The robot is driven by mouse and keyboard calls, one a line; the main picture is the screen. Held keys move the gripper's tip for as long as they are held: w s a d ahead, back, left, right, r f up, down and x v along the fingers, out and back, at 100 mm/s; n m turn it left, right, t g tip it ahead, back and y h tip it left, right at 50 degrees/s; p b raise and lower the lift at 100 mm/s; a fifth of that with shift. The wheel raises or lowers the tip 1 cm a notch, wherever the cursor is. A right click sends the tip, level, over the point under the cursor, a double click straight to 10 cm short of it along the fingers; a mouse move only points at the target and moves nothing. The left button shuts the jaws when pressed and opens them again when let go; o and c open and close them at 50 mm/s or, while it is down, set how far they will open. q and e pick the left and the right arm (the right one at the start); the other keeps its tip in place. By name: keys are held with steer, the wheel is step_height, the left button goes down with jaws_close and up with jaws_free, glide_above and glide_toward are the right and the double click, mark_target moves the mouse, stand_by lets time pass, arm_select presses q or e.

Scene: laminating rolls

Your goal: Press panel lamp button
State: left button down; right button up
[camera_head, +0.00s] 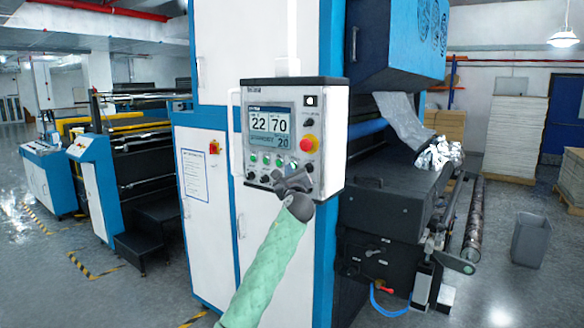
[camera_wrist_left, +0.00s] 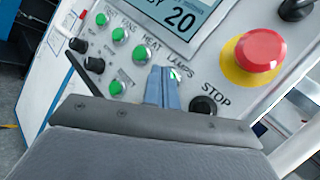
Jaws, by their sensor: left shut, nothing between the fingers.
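The control panel (camera_head: 285,130) is a light box on the front of the machine, with a screen reading 22, 70 and 20. In the left wrist view, a small green button (camera_wrist_left: 176,75) by the LAMPS label is partly hidden by my fingertips. My left gripper (camera_head: 292,181) is shut and empty in front of the lower part of the panel. Its closed fingers (camera_wrist_left: 163,87) reach up to that button's lower left edge. I cannot tell whether they touch it. My right gripper is out of view.
A red emergency stop knob (camera_wrist_left: 260,50) on a yellow base sits right of the fingers. A black STOP button (camera_wrist_left: 203,106) lies close below right. Several other green buttons (camera_wrist_left: 120,34) and black knobs (camera_wrist_left: 94,65) are at left. A grey bin (camera_head: 529,240) stands on the floor.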

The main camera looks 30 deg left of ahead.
arm_select(q)
steer(key=shift+s, duration=0.65)
steer(key=s, duration=0.1)
steer(key=s+p, duration=0.1)
steer(key=s, duration=0.1)
steer(key=s+p, duration=0.1)
steer(key=s, duration=0.1)
steer(key=shift+a, duration=0.25)
steer(key=shift+f, duration=0.1)
stand_by(0.7)
